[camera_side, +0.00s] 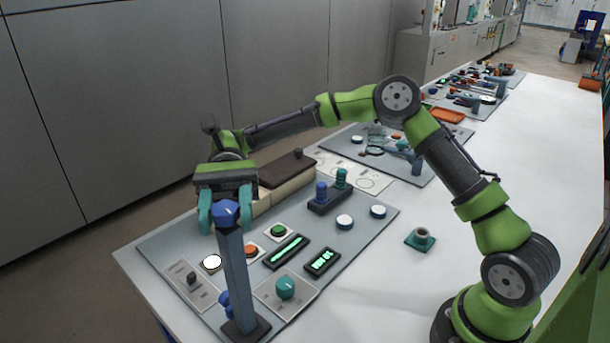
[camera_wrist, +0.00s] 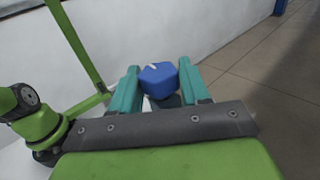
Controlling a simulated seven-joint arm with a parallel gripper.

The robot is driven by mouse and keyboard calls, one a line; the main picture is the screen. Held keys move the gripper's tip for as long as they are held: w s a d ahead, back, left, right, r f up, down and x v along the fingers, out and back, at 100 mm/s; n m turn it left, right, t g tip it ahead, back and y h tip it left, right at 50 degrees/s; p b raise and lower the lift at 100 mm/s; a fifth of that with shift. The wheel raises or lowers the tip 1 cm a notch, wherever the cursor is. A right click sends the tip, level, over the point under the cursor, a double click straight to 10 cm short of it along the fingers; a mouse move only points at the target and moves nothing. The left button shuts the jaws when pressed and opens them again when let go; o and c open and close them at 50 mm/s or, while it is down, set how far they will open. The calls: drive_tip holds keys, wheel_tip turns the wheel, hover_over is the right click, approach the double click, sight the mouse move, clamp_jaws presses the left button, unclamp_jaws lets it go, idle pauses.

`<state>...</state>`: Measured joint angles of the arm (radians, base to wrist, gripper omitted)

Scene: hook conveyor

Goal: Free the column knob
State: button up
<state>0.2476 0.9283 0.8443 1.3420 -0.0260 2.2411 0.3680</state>
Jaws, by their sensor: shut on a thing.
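A slate-blue column (camera_side: 234,275) stands upright on a dark square base (camera_side: 246,331) at the near edge of the grey panel. The faceted blue column knob (camera_side: 225,215) sits at its top. My gripper (camera_side: 224,219) comes down over the column top, with one teal finger on each side of the knob, shut on it. In the wrist view the knob (camera_wrist: 158,80) lies between the teal fingers of my gripper (camera_wrist: 159,69), with a white mark on its top. The contact faces and the joint between knob and column are partly hidden.
The grey panel (camera_side: 365,225) holds a teal dial (camera_side: 286,288), a green button (camera_side: 278,231), an orange button (camera_side: 250,250), lit displays and white caps. A brown-topped box (camera_side: 285,170) stands behind. A small teal holder (camera_side: 421,239) sits right, with clear white table around it.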

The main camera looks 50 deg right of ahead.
drive_tip(key=shift+w, duration=0.1)
drive_tip(key=o, duration=0.9)
drive_tip(key=v, duration=1.2)
